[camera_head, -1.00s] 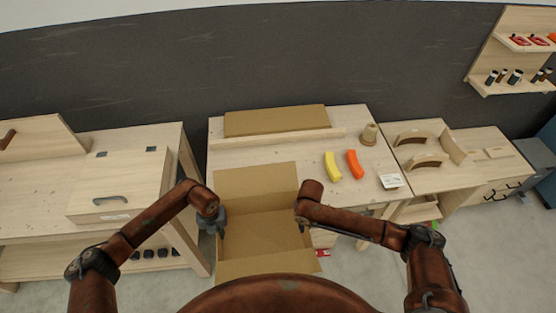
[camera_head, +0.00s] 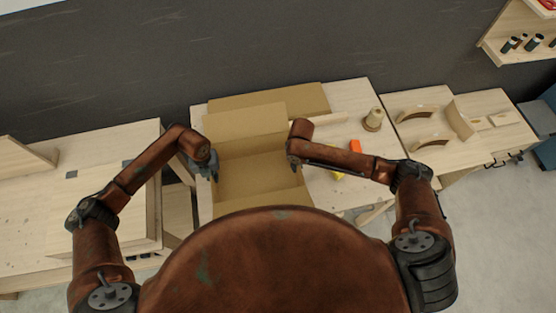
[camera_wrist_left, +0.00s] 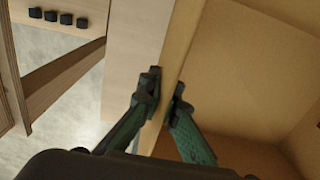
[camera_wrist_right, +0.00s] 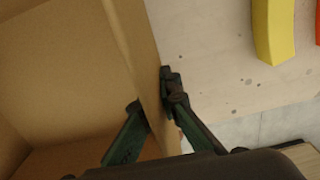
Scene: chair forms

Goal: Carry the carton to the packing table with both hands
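The open brown carton (camera_head: 260,176) is in front of my body in the head view, upright, with its far flap raised. It overlaps the packing table (camera_head: 330,197); I cannot tell whether it touches the top. My left gripper (camera_head: 211,174) is at the carton's left wall, with one finger on each side of it in the left wrist view (camera_wrist_left: 164,95). My right gripper (camera_head: 293,162) is at the right wall, likewise with a finger on each side in the right wrist view (camera_wrist_right: 153,95). The carton's near end is hidden by my body.
A flat cardboard piece (camera_head: 308,98) lies at the table's back. A yellow piece (camera_wrist_right: 272,30), an orange piece (camera_head: 355,146) and a cone-shaped spool (camera_head: 373,119) are right of the carton. Another wooden table stands left, and a bench with curved wooden parts (camera_head: 430,140) right.

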